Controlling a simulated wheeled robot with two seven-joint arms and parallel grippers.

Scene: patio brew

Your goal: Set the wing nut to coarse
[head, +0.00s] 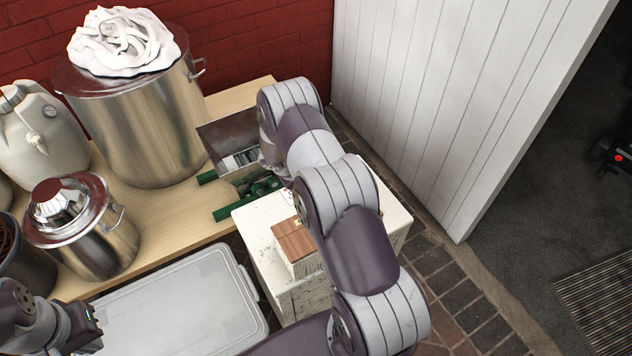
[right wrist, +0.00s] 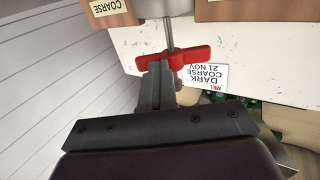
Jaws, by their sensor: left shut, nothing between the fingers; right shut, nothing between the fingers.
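The red wing nut (right wrist: 185,60) sits on a metal rod in the right wrist view, its wings lying nearly level across the picture. My right gripper (right wrist: 156,68) is shut and empty, its tip at the left wing. I cannot tell whether they touch. A wooden block with a COARSE label (right wrist: 107,7) is at the upper left; the label on the other block (right wrist: 245,11) is out of frame. The mill's metal hopper (head: 222,140) shows in the head view, but my right arm hides the wing nut and right gripper. My left gripper (head: 96,326) is shut and empty at lower left.
An upside-down card reading MILL DARK COARSE 21 NOV (right wrist: 205,80) lies beside the wing nut. A wooden box (head: 294,240) is on the white cabinet (head: 262,245). Steel pots (head: 140,120) crowd the bench. A lidded tub (head: 190,300) stands in front.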

